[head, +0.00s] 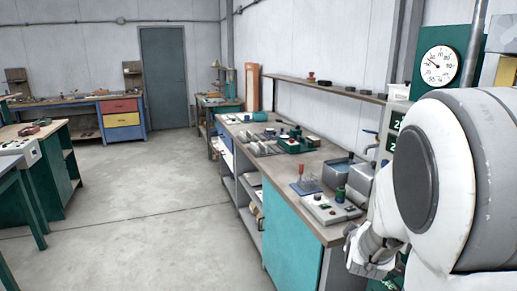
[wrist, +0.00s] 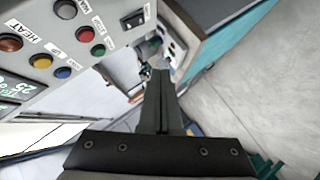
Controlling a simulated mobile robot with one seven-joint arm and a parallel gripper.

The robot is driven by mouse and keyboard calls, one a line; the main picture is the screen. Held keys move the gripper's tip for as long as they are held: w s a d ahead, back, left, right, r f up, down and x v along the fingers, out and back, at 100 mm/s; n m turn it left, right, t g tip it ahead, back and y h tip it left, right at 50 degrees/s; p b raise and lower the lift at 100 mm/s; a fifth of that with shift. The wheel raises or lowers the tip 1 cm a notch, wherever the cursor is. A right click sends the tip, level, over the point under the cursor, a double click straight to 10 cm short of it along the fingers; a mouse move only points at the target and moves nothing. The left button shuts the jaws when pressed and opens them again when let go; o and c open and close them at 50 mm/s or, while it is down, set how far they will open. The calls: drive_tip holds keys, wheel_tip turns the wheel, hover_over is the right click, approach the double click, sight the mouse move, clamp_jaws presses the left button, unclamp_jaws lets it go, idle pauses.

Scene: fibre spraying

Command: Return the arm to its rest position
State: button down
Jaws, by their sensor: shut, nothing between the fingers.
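My arm (head: 455,170), white with grey joint covers, fills the right side of the head view. My gripper (wrist: 160,78) shows in the wrist view with its dark fingers shut together and nothing between them. The fingers point away from the camera, past the lower right of a pale control panel (wrist: 112,62). No object is held. In the head view, the arm hides part of the equipment at the right.
A workbench (head: 305,168) with tools and a small control box (head: 330,209) stands left of my arm. A dial gauge (head: 438,65) is above it. The panel has a HEAT label and coloured buttons close to my gripper. Open concrete floor (head: 130,200) lies to the left.

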drive_tip(key=s+a+r+m+g+y, duration=0.2)
drive_tip(key=s+a+r+y, duration=0.1)
drive_tip(key=s+a, duration=0.3)
drive_tip(key=s+a+r+m+g+y, duration=0.1)
drive_tip(key=s+a+r+m+y, duration=0.2)
drive_tip(key=s, duration=0.4)
drive_tip(key=s+a+r+m+g+h, duration=0.1)
drive_tip(key=s+a+m+g, duration=0.1)
drive_tip(key=s, duration=1.2)
drive_tip(key=shift+s+a+r+m+g+h, duration=0.2)
drive_tip(key=shift+m+g+h, duration=0.15)
drive_tip(key=shift+g, duration=0.35)
drive_tip(key=shift+d, duration=0.1)
